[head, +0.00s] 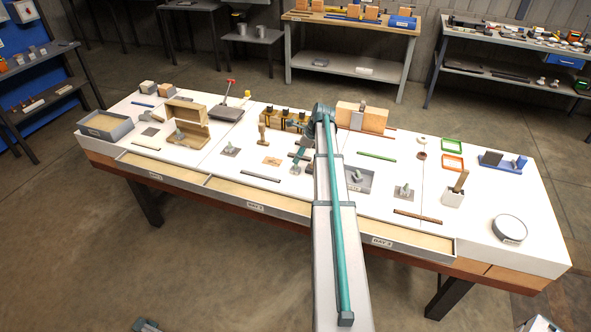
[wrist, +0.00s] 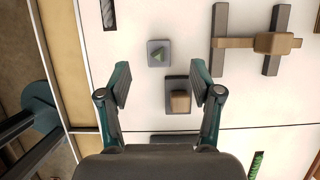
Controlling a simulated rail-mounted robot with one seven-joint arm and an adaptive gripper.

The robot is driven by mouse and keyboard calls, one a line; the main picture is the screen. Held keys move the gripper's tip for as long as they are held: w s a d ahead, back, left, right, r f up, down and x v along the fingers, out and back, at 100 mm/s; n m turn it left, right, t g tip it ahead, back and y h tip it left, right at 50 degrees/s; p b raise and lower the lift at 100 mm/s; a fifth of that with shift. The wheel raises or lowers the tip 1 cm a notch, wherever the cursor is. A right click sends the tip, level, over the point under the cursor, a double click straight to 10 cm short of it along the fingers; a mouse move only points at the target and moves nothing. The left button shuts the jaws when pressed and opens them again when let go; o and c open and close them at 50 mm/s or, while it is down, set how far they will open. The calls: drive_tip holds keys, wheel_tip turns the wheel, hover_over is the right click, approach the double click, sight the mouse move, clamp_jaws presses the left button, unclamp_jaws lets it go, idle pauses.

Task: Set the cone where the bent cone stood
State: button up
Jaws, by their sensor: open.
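My gripper (wrist: 164,88) is open, its two fingers spread above the white table in the wrist view. Between and below the fingertips is a tan block-like piece (wrist: 180,101) on a dark square base. I cannot tell if the fingers touch it. In the head view, grey cone-like pieces stand on square plates at the left (head: 230,149) and right (head: 404,190). Another grey piece (head: 180,133) is at the open wooden box. I cannot tell which cone is bent.
A grey tray (head: 367,188) with grey pieces sits right of my arm. A green rod (head: 376,155), wooden blocks (head: 374,118) and a round tin (head: 510,228) lie around. Open drawers (head: 300,207) line the front edge.

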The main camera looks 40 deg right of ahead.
sight(293, 168)
drive_tip(key=shift+s+p+x, duration=0.2)
drive_tip(key=shift+p+x, duration=1.2)
drive_tip(key=shift+x, duration=2.45)
clamp_jaws()
drive_tip(key=shift+r, duration=0.1)
